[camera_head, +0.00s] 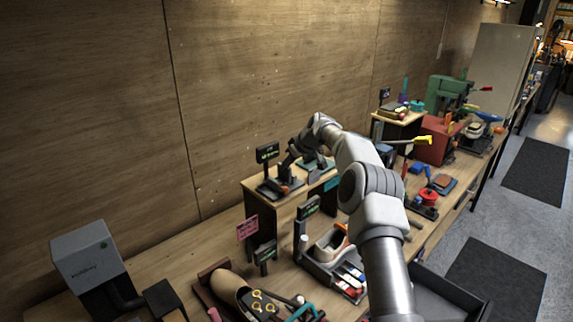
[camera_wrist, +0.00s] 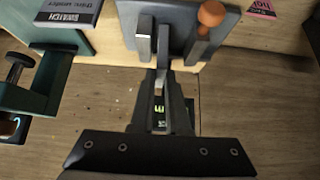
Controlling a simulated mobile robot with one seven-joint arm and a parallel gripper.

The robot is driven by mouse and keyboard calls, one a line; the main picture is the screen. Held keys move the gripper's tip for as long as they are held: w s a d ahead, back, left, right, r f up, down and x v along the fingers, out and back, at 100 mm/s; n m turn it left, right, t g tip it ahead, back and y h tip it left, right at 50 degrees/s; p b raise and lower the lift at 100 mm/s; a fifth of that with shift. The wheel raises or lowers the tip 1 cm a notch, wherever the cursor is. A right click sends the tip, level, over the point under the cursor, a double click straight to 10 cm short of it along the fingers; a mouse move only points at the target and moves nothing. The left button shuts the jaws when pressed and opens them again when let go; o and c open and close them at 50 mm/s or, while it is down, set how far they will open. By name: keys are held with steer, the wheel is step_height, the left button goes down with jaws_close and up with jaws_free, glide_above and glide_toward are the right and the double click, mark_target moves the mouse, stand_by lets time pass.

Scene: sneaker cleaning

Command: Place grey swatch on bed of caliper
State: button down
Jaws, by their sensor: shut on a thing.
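The caliper (camera_wrist: 180,22) is a dark grey device with a flat base, upright posts and an orange-brown knob; in the head view it sits on a wooden stand (camera_head: 264,189). My gripper (camera_wrist: 160,80) has its fingers closed together and points at the caliper's near edge, between its posts. A thin grey piece at the fingertips (camera_wrist: 163,46) looks like the grey swatch, but it blends with the caliper's grey parts. I cannot tell whether it touches the bed. In the head view my gripper is small and dark, just above the caliper.
In the wrist view a dark teal clamp-like device (camera_wrist: 30,95) and a dark lettered block (camera_wrist: 68,12) stand at the left. A pink sign (camera_wrist: 262,9) is at the top right. A black sign with green text (camera_head: 267,152) stands behind the caliper.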

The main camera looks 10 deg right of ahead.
steer(key=shift+f+b, duration=0.4)
steer(key=shift+f, duration=0.15)
steer(key=c, duration=0.8)
jaws_free()
